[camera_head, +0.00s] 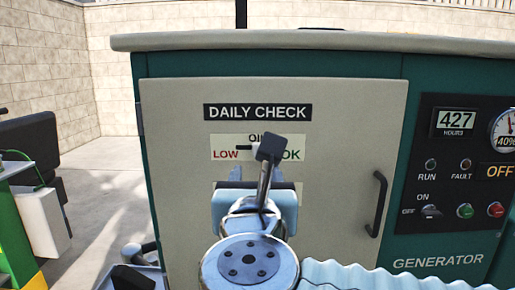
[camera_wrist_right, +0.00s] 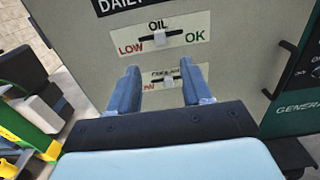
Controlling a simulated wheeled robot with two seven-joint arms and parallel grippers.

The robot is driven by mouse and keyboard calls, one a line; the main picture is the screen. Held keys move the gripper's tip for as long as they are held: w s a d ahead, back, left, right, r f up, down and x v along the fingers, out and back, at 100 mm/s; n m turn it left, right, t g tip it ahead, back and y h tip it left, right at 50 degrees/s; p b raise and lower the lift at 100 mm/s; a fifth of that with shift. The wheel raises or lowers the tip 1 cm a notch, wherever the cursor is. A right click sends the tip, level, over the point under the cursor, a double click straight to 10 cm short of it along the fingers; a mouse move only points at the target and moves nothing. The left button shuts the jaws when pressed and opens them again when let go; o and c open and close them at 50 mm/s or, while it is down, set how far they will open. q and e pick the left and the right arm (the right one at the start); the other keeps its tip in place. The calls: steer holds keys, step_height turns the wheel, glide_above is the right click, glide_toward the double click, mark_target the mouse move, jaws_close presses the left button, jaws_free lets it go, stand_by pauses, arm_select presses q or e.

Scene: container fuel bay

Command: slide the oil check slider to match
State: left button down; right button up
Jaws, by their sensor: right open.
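The oil check slider is a small white knob (camera_wrist_right: 160,37) on a black slot, about midway between the red LOW and green OK of the OIL label (camera_wrist_right: 187,23). In the head view, my right gripper (camera_head: 255,183) is before the door's lower label. At the lower left, part of my left arm shows; its jaws cannot be made out.
A second, lower slider (camera_wrist_right: 168,80) appears between my right fingers in the wrist view. A door handle (camera_head: 377,204) and the generator control panel (camera_head: 462,170) are to the right. Green and black equipment (camera_head: 30,150) stands at the left, with open floor between.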

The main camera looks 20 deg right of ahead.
steer(key=p+x, duration=0.2)
steer(key=x, duration=1.1)
steer(key=shift+f, duration=0.15)
jaws_close()
